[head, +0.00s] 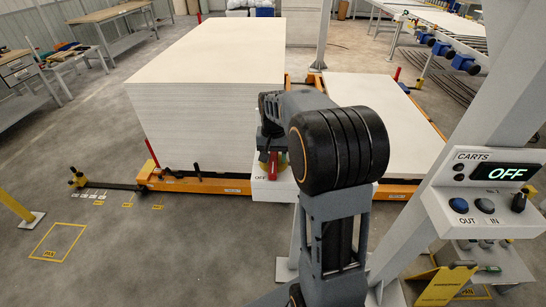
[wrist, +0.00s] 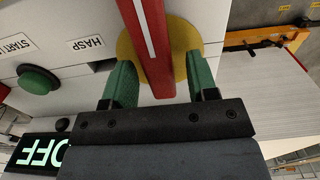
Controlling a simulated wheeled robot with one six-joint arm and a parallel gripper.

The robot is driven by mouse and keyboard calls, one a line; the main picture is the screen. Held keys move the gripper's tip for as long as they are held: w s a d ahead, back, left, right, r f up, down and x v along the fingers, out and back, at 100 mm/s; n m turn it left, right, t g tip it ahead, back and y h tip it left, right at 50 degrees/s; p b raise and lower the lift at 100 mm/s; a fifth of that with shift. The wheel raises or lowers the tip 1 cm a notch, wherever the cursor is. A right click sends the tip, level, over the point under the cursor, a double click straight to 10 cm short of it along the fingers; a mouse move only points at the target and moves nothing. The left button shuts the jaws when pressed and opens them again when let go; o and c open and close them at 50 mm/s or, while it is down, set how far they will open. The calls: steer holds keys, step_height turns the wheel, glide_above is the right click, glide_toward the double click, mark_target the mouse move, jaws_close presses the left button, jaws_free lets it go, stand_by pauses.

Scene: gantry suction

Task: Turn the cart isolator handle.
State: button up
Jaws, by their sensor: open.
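The red isolator handle (wrist: 155,45), with a white stripe, stands on a round yellow plate (wrist: 183,38) on a light grey panel in the wrist view. My gripper (wrist: 158,76) has its two green-padded fingers on either side of the handle's lower end in the picture. The fingers are open, with a visible gap on each side of the handle. In the head view my arm hides most of the gripper and panel; a bit of red handle (head: 283,161) shows beside the wrist, above the white isolator box (head: 266,188).
The wrist view shows a green button (wrist: 40,80), a HASP label (wrist: 86,43) and a lit OFF display (wrist: 38,152). In the head view, a CARTS panel (head: 445,207) reads OFF. Orange carts with white board stacks (head: 215,55) stand behind; a slanted grey post (head: 440,130) is at right.

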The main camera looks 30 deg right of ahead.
steer(key=shift+f, duration=0.25)
steer(key=shift+c, duration=0.2)
jaws_close()
stand_by(0.3)
